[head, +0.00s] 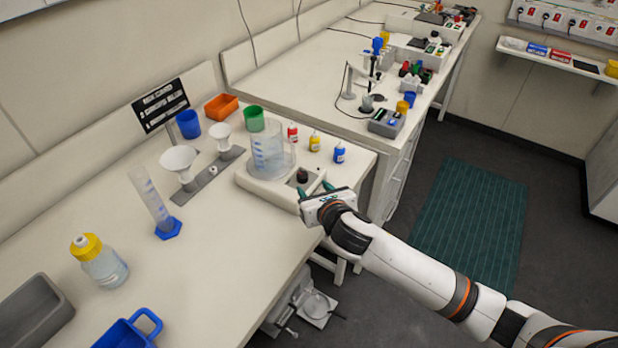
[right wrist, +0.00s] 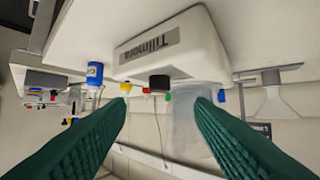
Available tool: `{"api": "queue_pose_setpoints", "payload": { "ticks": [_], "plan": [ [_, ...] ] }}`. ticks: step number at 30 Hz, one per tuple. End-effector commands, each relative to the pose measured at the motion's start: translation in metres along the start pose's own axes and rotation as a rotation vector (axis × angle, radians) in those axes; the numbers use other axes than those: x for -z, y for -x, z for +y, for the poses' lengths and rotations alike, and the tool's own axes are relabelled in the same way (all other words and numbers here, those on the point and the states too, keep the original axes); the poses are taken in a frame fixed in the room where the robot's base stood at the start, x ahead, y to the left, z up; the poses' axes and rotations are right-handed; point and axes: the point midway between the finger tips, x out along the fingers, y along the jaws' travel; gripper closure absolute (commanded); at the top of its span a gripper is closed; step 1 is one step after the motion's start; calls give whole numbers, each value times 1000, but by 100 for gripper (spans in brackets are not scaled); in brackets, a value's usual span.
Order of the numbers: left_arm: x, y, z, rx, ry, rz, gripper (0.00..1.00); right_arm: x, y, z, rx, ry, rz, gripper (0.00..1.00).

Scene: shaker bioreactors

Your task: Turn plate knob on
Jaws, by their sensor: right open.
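The white plate device (head: 262,187) stands near the bench's front edge with a clear graduated beaker (head: 270,158) on it. Its dark round knob (head: 302,175) is on the front right part. In the right wrist view, which is upside down, the knob (right wrist: 159,82) shows below the label on the plate (right wrist: 200,50). My right gripper (head: 316,190) is at the front of the plate, close to the knob. Its green fingers (right wrist: 160,115) are spread apart, with the knob seen between them and nothing held. I cannot tell the knob's setting. My left gripper is not in view.
Small red (head: 292,132), yellow (head: 314,142) and blue (head: 339,153) bottles stand behind the plate at right. A funnel stand (head: 208,180) is to its left. A graduated cylinder (head: 152,205) and yellow-capped bottle (head: 103,262) stand further left. The front middle of the bench is clear.

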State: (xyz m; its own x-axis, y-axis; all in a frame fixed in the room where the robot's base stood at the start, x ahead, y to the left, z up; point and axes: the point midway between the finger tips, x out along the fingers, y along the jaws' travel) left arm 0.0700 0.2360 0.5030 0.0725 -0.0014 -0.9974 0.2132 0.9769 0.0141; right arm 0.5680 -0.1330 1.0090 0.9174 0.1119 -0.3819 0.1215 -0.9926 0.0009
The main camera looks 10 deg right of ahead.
Motion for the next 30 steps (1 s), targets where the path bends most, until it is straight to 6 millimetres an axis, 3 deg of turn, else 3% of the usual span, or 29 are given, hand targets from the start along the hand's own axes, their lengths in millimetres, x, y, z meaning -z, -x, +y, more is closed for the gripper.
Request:
{"api": "queue_pose_setpoints", "payload": {
  "ticks": [3, 10, 15, 24, 30],
  "plan": [
    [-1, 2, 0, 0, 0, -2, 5, 1, -26, 0, -2, -4, 0, 52],
    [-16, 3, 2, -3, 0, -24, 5, 0, -63, 0, -2, -2, -1, 52],
    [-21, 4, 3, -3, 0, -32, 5, 0, -74, 0, -1, -1, 0, 52],
    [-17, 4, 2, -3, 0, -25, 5, 0, -76, 0, 0, -1, 1, 52],
    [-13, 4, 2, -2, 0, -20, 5, 0, -76, 0, -1, -1, 0, 83]
  ]
}}
